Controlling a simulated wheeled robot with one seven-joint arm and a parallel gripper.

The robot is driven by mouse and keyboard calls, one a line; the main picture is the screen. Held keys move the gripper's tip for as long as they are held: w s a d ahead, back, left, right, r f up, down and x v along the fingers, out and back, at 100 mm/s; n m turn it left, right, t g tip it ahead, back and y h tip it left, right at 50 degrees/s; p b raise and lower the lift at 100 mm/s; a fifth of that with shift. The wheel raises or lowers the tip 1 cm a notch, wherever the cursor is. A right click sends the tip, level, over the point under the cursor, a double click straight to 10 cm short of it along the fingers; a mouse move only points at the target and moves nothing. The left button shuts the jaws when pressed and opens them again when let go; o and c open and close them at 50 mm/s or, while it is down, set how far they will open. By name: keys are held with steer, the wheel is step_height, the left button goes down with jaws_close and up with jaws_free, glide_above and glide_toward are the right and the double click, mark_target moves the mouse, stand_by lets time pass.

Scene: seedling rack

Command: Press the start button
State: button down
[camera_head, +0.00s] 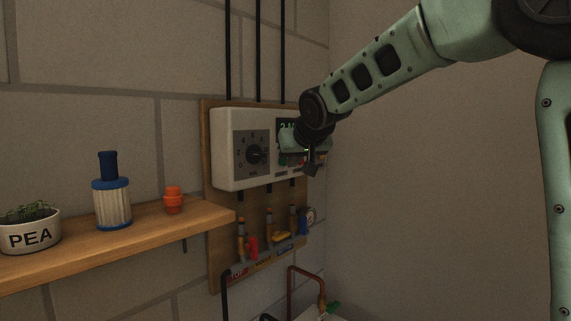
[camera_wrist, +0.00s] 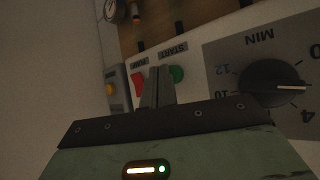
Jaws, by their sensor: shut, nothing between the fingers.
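The white control box (camera_head: 226,150) is mounted on a wooden board on the wall. In the wrist view, the green start button (camera_wrist: 177,74) sits below the START label (camera_wrist: 172,51). A red button (camera_wrist: 138,85) is to its left. My gripper (camera_wrist: 160,72) is shut and empty, its fingertips showing between the two buttons and overlapping the green one's left edge. I cannot tell whether they touch the panel.
A dial (camera_head: 254,155) is on the box's left half, beside the buttons. A yellow button or lamp (camera_wrist: 110,89) is left of the red one. Valves with coloured handles (camera_head: 282,237) are below. A wooden shelf (camera_head: 150,230) holds a PEA pot (camera_head: 30,237) and a filter (camera_head: 112,206).

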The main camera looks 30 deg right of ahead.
steer(key=shift+w, duration=0.15)
stand_by(0.4)
steer(key=shift+w+a, duration=0.15)
steer(key=shift+w, duration=0.1)
steer(key=shift+s, duration=0.1)
steer(key=shift+s+b, duration=0.3)
steer(key=shift+b, duration=0.1)
steer(key=shift+s+d, duration=0.1)
steer(key=shift+d, duration=0.1)
steer(key=s+b, duration=0.1)
steer(key=s+d+b, duration=0.1)
steer(key=s, duration=0.1)
steer(key=s+d+b, duration=0.1)
steer(key=s, duration=0.1)
steer(key=shift+s+d, duration=0.1)
steer(key=shift+s, duration=0.1)
stand_by(1.0)
